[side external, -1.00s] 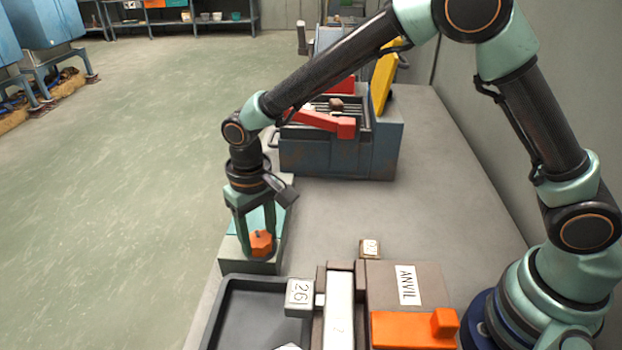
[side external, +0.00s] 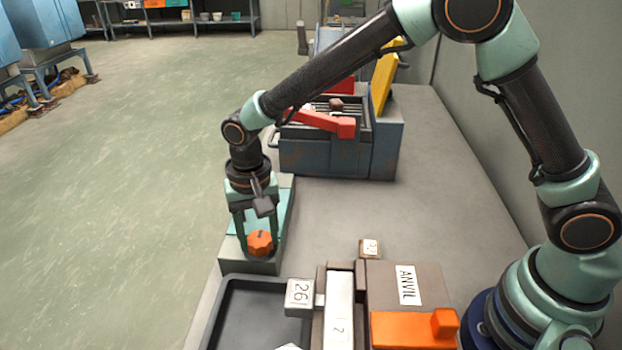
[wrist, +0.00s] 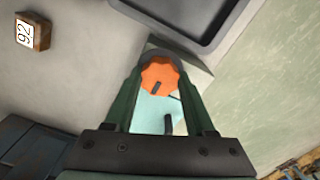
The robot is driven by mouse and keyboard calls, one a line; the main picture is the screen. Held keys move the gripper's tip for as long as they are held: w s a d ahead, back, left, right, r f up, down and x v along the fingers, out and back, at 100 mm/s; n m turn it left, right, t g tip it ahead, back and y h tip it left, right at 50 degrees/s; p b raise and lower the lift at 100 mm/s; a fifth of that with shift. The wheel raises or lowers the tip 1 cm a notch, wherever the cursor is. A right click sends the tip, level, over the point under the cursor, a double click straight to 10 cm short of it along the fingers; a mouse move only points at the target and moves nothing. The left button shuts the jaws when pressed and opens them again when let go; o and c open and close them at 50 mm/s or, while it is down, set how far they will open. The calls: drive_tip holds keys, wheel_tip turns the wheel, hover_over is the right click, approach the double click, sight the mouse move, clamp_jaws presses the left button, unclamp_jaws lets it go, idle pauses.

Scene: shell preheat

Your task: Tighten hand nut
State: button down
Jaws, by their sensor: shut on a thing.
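The hand nut is an orange lobed knob (side external: 260,243) on a grey block with a teal top (side external: 284,215) at the bench's left edge. It also shows in the wrist view (wrist: 160,75), between my fingers, with a dark mark on its face. My gripper (side external: 258,240) points down over the block, one finger on each side of the knob, and is shut on it. It shows in the wrist view too (wrist: 160,85). The lower part of the knob and any thread under it are hidden.
A dark tray (side external: 250,310) lies just in front of the block, beside a block marked 26 (side external: 300,293) and the anvil (side external: 408,285). A small numbered block (side external: 370,249) sits nearby. A blue-grey box with a red handle (side external: 330,152) stands behind. The bench middle is clear.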

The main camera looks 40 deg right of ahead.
sight(260, 238)
drive_tip(key=shift+w+r, duration=0.1)
drive_tip(key=shift+c, duration=1.2)
unclamp_jaws()
wheel_tip(260, 238, up, 12)
drive_tip(key=shift+d+r, duration=0.1)
drive_tip(key=s+d+r+n+t, duration=0.1)
drive_tip(key=s+d+r, duration=0.15)
drive_tip(key=d, duration=0.35)
drive_tip(key=s+d+r+n+t, duration=0.1)
drive_tip(key=d+r, duration=0.3)
drive_tip(key=d, duration=0.2)
drive_tip(key=s+d+f+n+t, duration=0.1)
drive_tip(key=s+d+n+t, duration=0.1)
drive_tip(key=s+d, duration=0.6)
drive_tip(key=shift+s+d+n+t, duration=0.3)
drive_tip(key=shift+d+t, duration=0.5)
drive_tip(key=shift+d, duration=0.25)
